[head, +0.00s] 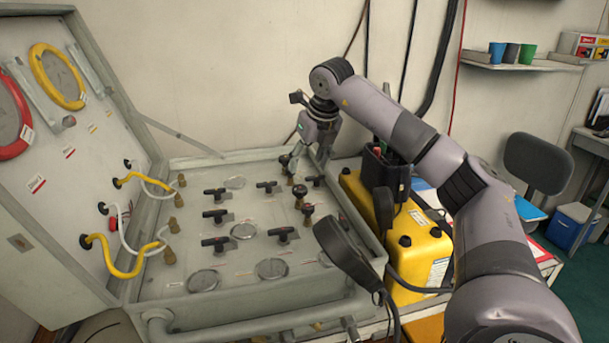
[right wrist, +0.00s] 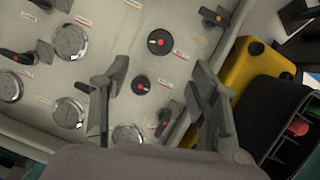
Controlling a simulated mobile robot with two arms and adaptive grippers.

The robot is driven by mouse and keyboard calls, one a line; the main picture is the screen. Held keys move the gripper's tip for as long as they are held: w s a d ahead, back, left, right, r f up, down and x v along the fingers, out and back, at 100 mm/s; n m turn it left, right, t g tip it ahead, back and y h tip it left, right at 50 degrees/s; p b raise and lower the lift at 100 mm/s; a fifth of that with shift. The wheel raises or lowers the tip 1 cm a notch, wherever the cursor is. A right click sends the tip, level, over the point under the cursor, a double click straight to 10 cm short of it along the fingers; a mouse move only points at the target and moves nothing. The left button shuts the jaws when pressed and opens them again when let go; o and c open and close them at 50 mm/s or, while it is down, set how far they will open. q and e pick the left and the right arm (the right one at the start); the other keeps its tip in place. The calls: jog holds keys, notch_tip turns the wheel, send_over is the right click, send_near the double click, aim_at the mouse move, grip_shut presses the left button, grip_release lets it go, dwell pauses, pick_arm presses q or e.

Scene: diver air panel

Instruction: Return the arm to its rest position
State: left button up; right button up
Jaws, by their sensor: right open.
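My right arm comes in from the right in the head view and reaches over the far right part of the grey air panel (head: 190,285). My right gripper (head: 308,172) points down above the panel's right side, close to the black knobs. In the right wrist view the right gripper (right wrist: 165,100) has its fingers spread apart with nothing between them. Two round black knobs with red centres, an upper knob (right wrist: 159,42) and a lower knob (right wrist: 140,85), show on the panel below and between the fingers. My left gripper is not in view.
The raised panel lid (head: 60,200) with red and yellow rings stands at the left. A yellow case (head: 400,260) and a black holder (head: 385,175) stand right of the panel, under my arm. A shelf (head: 520,66) with cups, a chair (head: 538,165) and a blue cooler (head: 572,228) are farther right.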

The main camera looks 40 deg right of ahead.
jog(key=shift+v, duration=1.2)
